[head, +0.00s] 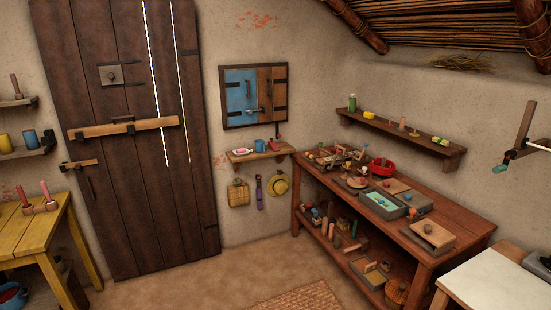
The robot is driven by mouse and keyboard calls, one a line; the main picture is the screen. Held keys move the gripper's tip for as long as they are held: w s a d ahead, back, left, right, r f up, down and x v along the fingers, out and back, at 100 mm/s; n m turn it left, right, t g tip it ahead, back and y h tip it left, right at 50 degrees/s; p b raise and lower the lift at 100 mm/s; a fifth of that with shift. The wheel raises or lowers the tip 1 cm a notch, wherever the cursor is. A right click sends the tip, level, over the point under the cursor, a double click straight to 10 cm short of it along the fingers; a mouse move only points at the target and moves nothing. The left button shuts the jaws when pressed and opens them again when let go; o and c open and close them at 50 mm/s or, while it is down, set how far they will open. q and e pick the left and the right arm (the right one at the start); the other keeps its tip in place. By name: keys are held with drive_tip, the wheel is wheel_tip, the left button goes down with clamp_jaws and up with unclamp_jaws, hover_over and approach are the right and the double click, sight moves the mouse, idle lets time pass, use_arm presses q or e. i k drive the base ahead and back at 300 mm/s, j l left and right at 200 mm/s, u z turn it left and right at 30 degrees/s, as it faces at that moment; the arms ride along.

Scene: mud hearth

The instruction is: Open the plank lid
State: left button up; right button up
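A low wooden box with a flat plank top (432,234) stands near the front right end of the long brown workbench (458,224). A small round knob shows on its top, and the top looks shut. I cannot tell for certain that this is the plank lid. Another flat wooden piece (397,186) lies farther back on the bench, beside grey trays. Neither of my grippers is in view.
The bench top is crowded with small objects and a red bowl (381,167). A pale-topped table (490,280) stands at the lower right, a yellow table (35,228) at the left. A tall plank door (130,160) is shut.

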sight(391, 186)
drive_tip(key=i+j+z, duration=0.1)
drive_tip(key=i, duration=0.35)
drive_tip(key=i+j+z, duration=0.1)
drive_tip(key=i, duration=0.3)
drive_tip(key=i+j+z, duration=0.1)
drive_tip(key=i, duration=0.3)
drive_tip(key=i+j+z, duration=0.1)
drive_tip(key=i+j, duration=0.15)
drive_tip(key=i, duration=0.2)
drive_tip(key=i+l+z, duration=0.15)
drive_tip(key=i+z, duration=0.15)
drive_tip(key=i, duration=0.35)
drive_tip(key=i+z, duration=0.35)
drive_tip(key=i, duration=0.3)
drive_tip(key=i+j+z, duration=0.3)
drive_tip(key=i, duration=0.35)
